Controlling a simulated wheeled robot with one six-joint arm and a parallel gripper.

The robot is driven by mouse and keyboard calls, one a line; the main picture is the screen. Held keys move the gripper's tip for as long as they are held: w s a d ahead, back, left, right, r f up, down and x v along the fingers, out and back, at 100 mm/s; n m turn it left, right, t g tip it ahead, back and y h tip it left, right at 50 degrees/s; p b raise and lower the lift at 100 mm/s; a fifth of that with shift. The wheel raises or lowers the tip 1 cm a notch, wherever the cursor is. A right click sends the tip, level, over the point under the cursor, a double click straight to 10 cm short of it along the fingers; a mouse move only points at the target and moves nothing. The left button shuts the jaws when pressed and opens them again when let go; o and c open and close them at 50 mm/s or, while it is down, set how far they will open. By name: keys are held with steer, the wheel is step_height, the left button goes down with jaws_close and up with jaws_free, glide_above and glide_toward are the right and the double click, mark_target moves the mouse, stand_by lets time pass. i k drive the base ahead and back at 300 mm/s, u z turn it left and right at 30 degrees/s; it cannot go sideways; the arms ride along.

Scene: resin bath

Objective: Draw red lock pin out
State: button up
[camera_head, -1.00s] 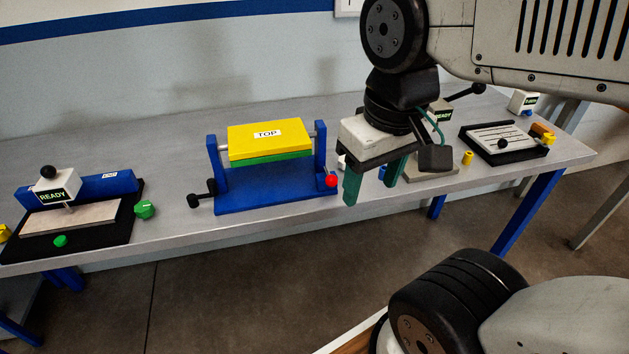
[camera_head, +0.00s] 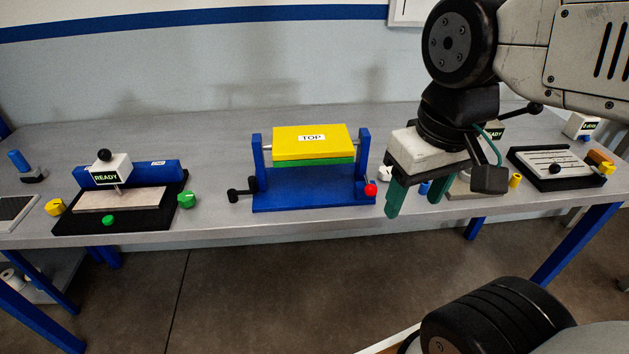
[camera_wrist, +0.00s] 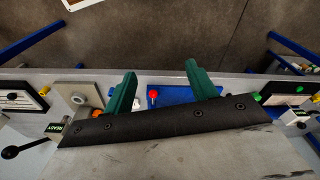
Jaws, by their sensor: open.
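The red lock pin (camera_head: 370,190) shows as a round red knob at the right end of the blue stand (camera_head: 310,198), beside its right post. The stand carries a yellow-over-green block (camera_head: 312,143) labelled TOP. My gripper (camera_head: 415,203) has green fingers, is open and empty, and hangs to the right of the red knob, apart from it. In the wrist view the red knob (camera_wrist: 153,94) appears between the two finger directions of my gripper (camera_wrist: 160,80), nearer the left finger. The pin's shaft cannot be made out.
A black crank handle (camera_head: 241,190) sticks out left of the stand. A READY station (camera_head: 65,218) with green and yellow knobs stands at left. A black-framed tray (camera_head: 545,180) and a yellow peg (camera_head: 515,181) are at right. The bench front between stations is clear.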

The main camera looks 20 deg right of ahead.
mark_target(371, 190)
steer(key=z, duration=1.35)
steer(key=k, duration=0.65)
steer(key=z, duration=0.25)
